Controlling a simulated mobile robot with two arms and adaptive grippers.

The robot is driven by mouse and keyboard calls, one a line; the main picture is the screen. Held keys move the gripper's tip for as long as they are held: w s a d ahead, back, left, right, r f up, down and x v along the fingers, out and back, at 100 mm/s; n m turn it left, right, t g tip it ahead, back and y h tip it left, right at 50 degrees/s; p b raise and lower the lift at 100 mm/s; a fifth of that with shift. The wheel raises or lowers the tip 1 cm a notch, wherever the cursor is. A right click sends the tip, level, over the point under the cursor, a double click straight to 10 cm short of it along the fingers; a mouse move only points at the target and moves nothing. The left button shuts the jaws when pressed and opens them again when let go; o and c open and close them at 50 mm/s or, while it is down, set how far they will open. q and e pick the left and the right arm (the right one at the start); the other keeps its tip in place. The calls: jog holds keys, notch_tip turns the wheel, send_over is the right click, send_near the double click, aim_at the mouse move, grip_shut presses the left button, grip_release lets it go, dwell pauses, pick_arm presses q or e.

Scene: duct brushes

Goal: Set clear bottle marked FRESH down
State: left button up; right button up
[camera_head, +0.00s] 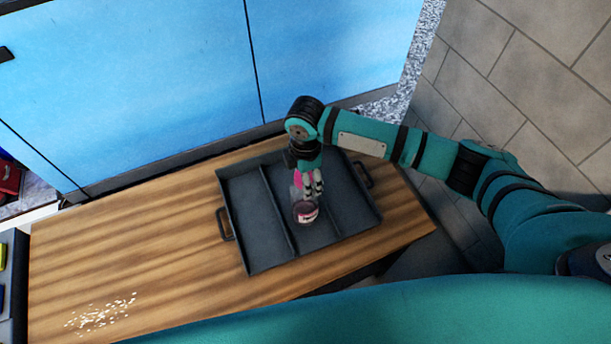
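The clear bottle (306,212) has a pink and white label; the word on it is too small to read. It is over the middle compartment of the dark grey tray (250,206). My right gripper (309,186) reaches down from above, with its fingers at the bottle's upper part, and appears shut on it. A pink part shows beside the fingers. I cannot tell whether the bottle's base touches the tray floor. My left gripper is not in view.
The tray has raised dividers and side handles (225,224), and its left compartment looks empty. It stands on a wooden table (150,240). Small pale bits (100,314) lie at the table's front left. Blue cabinet doors (130,80) stand behind. Bare wood lies left of the tray.

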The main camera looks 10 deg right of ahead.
jog(key=shift+o, duration=0.3)
jog(key=shift+r, duration=0.1)
jog(key=shift+r, duration=0.3)
notch_tip(320, 180, up, 11)
jog(key=shift+r+b, duration=0.15)
jog(key=shift+b, duration=0.25)
